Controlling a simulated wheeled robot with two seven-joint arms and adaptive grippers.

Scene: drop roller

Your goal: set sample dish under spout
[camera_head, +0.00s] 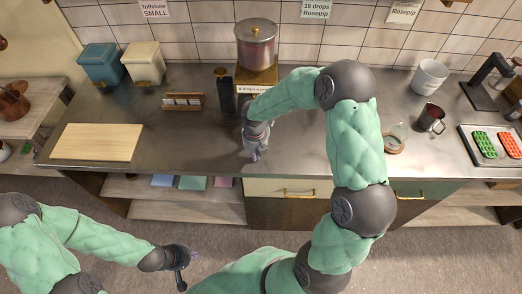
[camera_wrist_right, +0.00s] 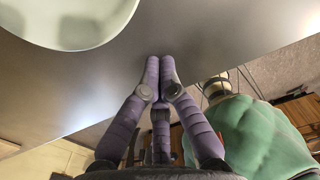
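The dispenser (camera_head: 256,45) stands at the back of the counter, a clear reddish canister on a gold base with a "drops a press" label. Its spout is not clearly visible. My right gripper (camera_head: 257,152) is over the counter in front of the dispenser. In the right wrist view its purple fingers (camera_wrist_right: 160,68) are together at the tips with nothing between them. A pale round dish-like thing (camera_wrist_right: 70,22) is at the upper left there, apart from the fingers; I cannot tell if it is the sample dish. My left gripper (camera_head: 182,268) is low, in front of the counter; its opening is unclear.
A wooden board (camera_head: 97,142), blue canister (camera_head: 101,66), cream canister (camera_head: 144,63) and small rack (camera_head: 183,101) are at the left. A black upright device (camera_head: 222,92) stands beside the dispenser. A round glass item (camera_head: 395,139), metal mug (camera_head: 431,119) and tray (camera_head: 470,148) are at the right.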

